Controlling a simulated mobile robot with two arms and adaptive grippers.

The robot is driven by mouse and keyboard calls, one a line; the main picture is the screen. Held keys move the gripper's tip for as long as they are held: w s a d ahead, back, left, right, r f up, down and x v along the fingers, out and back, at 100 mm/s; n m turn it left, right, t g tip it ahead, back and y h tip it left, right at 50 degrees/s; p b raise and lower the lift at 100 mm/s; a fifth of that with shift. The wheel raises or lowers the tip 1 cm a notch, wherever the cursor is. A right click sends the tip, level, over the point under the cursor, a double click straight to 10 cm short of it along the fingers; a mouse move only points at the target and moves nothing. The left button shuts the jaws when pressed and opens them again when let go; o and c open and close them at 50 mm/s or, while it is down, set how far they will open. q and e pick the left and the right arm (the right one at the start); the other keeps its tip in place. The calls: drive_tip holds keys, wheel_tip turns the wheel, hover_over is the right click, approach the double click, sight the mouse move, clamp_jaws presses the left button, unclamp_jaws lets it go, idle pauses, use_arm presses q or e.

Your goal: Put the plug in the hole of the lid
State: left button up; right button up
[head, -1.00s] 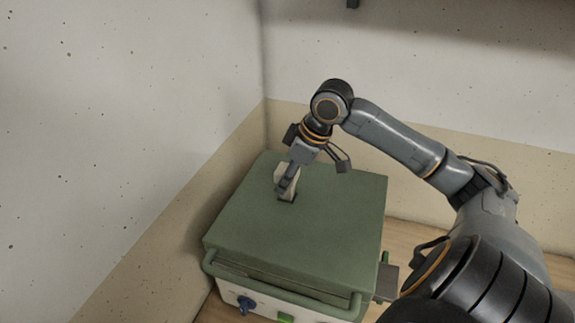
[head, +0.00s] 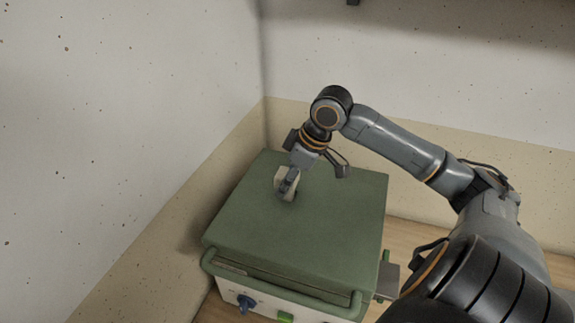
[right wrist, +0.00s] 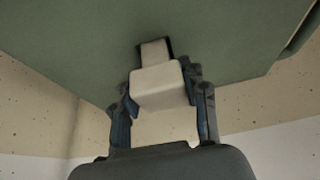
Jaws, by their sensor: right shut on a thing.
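The plug (head: 283,177) is a pale beige block with a narrower stem. It also shows in the right wrist view (right wrist: 157,86). My right gripper (head: 289,186) is shut on it, with one finger on each side of the block in the wrist view (right wrist: 163,100). The lid (head: 300,222) is the flat green top of a box-shaped unit. The dark hole (head: 295,196) is mostly hidden by the plug and fingers. In the wrist view the narrow stem reaches to the hole's dark edge; how deep it sits I cannot tell. My left gripper is out of view.
The unit's front has a handle bar (head: 280,286), a blue knob (head: 246,303) and a green button (head: 286,318). A grey bracket (head: 387,280) sticks out on its right side. Walls stand close at the left and back. The lid's front area is clear.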

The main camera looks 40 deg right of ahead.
drive_tip(key=shift+f, duration=0.6)
drive_tip(key=shift+f, duration=0.15)
drive_tip(key=o, duration=1.3)
drive_tip(key=shift+c, duration=0.2)
drive_tip(key=shift+o, duration=0.2)
drive_tip(key=shift+o, duration=1)
wheel_tip(320, 180, up, 8)
drive_tip(key=p, duration=0.9)
